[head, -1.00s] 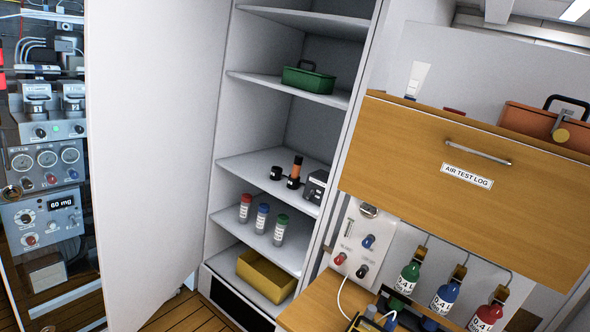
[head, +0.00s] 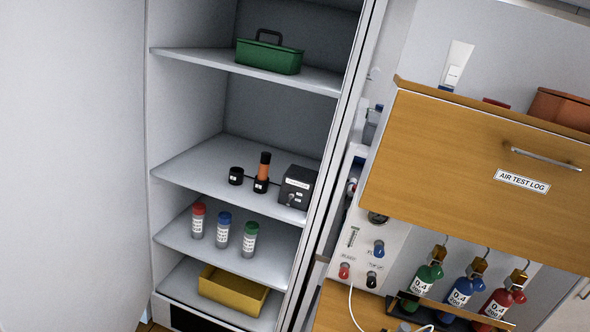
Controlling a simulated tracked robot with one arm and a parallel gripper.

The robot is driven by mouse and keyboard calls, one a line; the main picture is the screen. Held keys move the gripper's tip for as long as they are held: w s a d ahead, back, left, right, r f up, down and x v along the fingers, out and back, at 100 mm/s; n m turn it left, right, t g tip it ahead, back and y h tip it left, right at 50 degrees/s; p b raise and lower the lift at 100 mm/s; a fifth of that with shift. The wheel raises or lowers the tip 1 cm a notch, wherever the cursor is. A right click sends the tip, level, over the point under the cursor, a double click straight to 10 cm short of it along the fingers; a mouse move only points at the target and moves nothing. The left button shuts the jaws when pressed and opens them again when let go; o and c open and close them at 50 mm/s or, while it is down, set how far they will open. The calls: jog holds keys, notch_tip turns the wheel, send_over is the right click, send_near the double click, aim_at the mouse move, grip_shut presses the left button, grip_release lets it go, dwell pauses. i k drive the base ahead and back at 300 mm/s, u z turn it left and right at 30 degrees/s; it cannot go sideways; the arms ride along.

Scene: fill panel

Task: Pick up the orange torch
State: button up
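The orange torch (head: 264,165) stands upright on the middle shelf of the open cabinet, in the head view. My gripper does not show in the view.
The cabinet's open white door (head: 75,160) fills the left side. Red, blue and green capped tubes (head: 222,230) stand on the shelf below, above a yellow bin (head: 233,291). A green toolbox (head: 268,56) sits on the shelf above. A wooden flap (head: 450,170) and coloured bottles (head: 465,295) are at right.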

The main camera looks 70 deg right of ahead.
aim_at(266, 156)
jog(key=z, duration=0.55)
jog(key=i, duration=0.95)
jog(key=z, duration=0.9)
jog(key=i, duration=0.45)
jog(key=z, duration=0.3)
jog(key=k, duration=0.95)
jog(key=z, duration=0.15)
jog(key=i, duration=0.95)
jog(key=u, duration=0.1)
